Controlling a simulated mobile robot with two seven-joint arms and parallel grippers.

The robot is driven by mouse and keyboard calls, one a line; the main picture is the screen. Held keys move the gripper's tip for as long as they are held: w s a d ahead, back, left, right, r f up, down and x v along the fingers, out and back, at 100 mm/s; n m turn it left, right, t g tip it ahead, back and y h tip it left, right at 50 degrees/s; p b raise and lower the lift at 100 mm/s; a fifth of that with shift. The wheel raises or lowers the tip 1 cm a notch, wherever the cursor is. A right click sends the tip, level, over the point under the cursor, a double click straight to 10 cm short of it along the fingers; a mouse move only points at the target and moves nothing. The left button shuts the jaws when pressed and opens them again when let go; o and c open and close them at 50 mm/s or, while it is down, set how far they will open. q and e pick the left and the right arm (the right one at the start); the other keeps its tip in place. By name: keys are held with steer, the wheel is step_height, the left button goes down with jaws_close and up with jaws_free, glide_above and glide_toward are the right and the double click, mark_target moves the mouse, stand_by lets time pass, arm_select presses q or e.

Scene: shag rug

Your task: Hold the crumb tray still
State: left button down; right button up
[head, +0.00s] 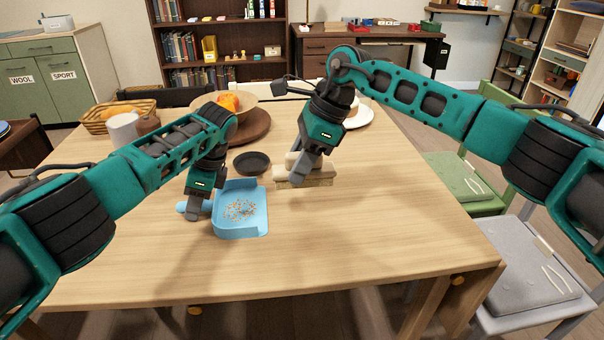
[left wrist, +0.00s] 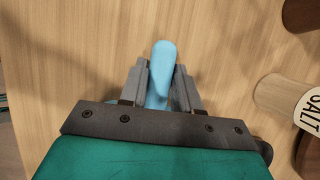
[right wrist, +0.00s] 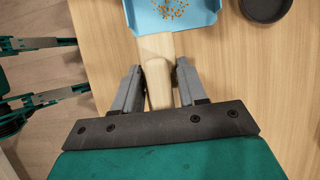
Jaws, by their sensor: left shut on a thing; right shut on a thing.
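The light blue crumb tray (head: 256,228) lies on the table with several orange-brown crumbs (head: 240,210) in it. Its blue handle (left wrist: 160,75) is between the fingers of my left gripper (head: 194,212), which is shut on it. My right gripper (head: 290,182) is shut on a pale wooden piece (right wrist: 157,70), which looks like a brush; its body (head: 318,180) shows just right of the tray in the head view. In the right wrist view the piece's far end reaches close to the tray's edge (right wrist: 150,30); I cannot tell whether they touch.
A dark round dish (head: 252,162) stands just behind the tray. Farther back are a fruit bowl (head: 235,102), a white mug (head: 124,130), a wicker basket (head: 98,120) and a white plate (head: 364,120). The table's front and right (head: 400,220) are clear. Chairs (head: 535,270) stand at the right.

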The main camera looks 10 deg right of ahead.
arm_select(q)
steer(key=c, duration=0.7)
jaws_free()
steer(key=shift+c, duration=0.2)
